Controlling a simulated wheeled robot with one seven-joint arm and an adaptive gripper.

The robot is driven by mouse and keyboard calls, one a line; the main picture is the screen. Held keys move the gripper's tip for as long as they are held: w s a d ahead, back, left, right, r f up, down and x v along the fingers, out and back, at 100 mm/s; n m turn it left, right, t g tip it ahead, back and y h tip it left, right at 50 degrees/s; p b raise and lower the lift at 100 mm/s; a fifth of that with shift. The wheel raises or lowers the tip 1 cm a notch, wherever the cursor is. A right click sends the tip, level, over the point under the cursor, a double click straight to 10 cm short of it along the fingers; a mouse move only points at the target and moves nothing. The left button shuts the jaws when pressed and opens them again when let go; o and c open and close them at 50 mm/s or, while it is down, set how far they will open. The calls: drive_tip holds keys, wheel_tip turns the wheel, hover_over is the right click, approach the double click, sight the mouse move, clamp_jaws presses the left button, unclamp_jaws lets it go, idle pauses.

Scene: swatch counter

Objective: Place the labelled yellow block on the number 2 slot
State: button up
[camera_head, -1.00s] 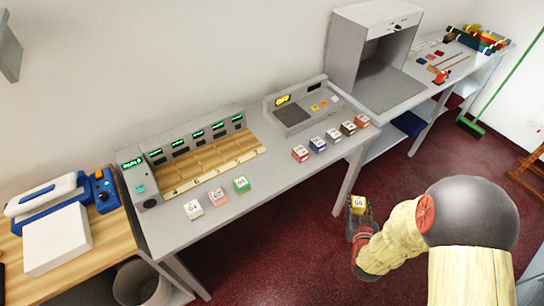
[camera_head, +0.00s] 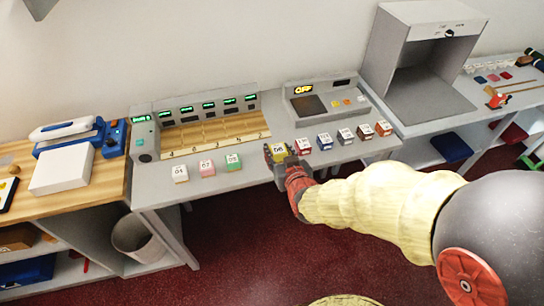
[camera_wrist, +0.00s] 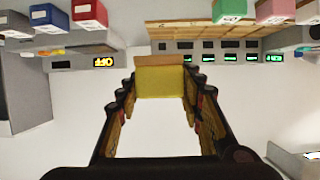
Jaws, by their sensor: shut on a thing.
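The yellow block (camera_head: 278,150), with a white label on top that seems to read 06, is held in my gripper (camera_head: 279,158) at the counter's front edge. My gripper is shut on it, and in the wrist view the yellow block (camera_wrist: 160,82) sits between the two fingers. The wooden slot tray (camera_head: 210,134) lies on the counter to the left of my gripper. Its slots look empty, and small digits run along its front edge, too small to read surely. The block is apart from the tray.
White, pink and green labelled blocks (camera_head: 233,162) stand in front of the tray. Red, blue, grey, brown and orange labelled blocks (camera_head: 324,141) stand just right of my gripper. A console (camera_head: 318,100) with an OFF display stands behind.

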drive_tip(key=shift+w+a+r, duration=0.1)
drive_tip(key=shift+w+a, duration=0.05)
drive_tip(key=shift+a, duration=0.1)
drive_tip(key=w+f+b, duration=0.1)
drive_tip(key=w+f, duration=0.2)
drive_tip(key=w, duration=0.1)
drive_tip(key=w+d+f+b, duration=0.1)
drive_tip(key=w+f+b, duration=0.1)
drive_tip(key=w+f, duration=0.1)
drive_tip(key=w+f+b, duration=0.1)
drive_tip(key=w+f, duration=0.2)
drive_tip(key=w, duration=0.2)
drive_tip(key=shift+w+d+b, duration=0.35)
drive_tip(key=shift+w, duration=0.05)
drive_tip(key=shift+w+f, duration=0.15)
drive_tip(key=shift+f, duration=0.05)
drive_tip(key=shift+w+f+b, duration=0.15)
drive_tip(key=shift+f+b, duration=0.45)
drive_tip(key=shift+f, duration=1)
drive_tip(key=shift+f, duration=0.2)
drive_tip(key=o, duration=1)
drive_tip(key=shift+o, duration=0.2)
drive_tip(key=shift+r, duration=0.1)
